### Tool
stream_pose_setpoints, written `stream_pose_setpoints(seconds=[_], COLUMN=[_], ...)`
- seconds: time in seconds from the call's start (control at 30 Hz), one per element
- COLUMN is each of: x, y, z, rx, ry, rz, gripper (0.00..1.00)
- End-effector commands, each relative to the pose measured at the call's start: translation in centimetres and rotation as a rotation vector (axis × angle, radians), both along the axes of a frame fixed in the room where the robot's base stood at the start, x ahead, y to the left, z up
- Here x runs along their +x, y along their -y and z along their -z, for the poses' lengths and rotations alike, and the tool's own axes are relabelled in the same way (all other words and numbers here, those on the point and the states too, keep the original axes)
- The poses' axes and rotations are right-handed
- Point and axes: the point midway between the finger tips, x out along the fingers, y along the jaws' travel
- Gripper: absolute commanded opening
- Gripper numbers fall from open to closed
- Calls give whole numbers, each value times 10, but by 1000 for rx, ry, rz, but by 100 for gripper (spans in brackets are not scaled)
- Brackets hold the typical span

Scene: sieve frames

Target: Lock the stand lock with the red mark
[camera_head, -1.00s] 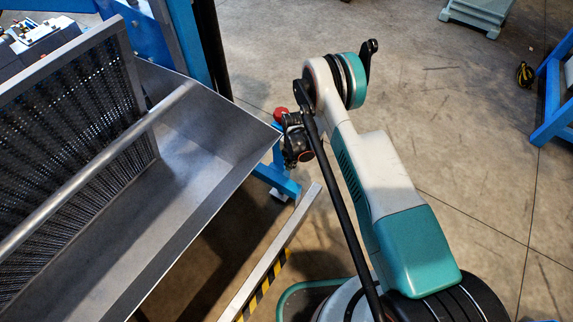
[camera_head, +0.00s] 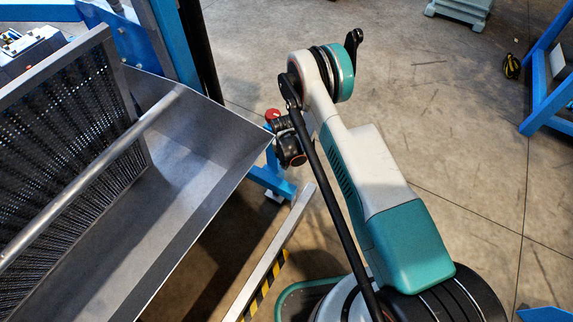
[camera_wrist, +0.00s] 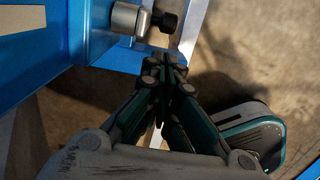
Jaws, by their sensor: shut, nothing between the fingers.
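In the head view a round red knob or cap (camera_head: 272,115) shows by the upper end of a blue post, just left of my wrist and close to the tray corner. I cannot tell whether it is the lock's red mark. In the wrist view a silver cylinder with a black knob (camera_wrist: 162,20) sticks out to the right from a blue frame (camera_wrist: 95,35). No red shows on it. My gripper (camera_wrist: 166,68) is shut and empty, its tips just below that knob in the picture and apparently apart from it. In the head view its fingers are hidden.
A metal tray (camera_head: 190,165) with a perforated sieve panel (camera_head: 70,135) and a round bar fills the left of the head view. A metal rail with yellow-black stripes (camera_head: 265,290) lies left of my base. A blue stand (camera_head: 550,100) is at right. The floor between is clear.

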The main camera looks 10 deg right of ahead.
Motion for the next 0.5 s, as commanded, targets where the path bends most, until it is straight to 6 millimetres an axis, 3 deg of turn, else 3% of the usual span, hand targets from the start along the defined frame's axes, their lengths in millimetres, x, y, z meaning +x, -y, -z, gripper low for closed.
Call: stream_pose_setpoints(seconds=[0.3,0.5], x=[0,0], y=[0,0], z=[-54,-74], rx=[0,0], ry=[0,0], rz=[0,0], gripper=[0,0])
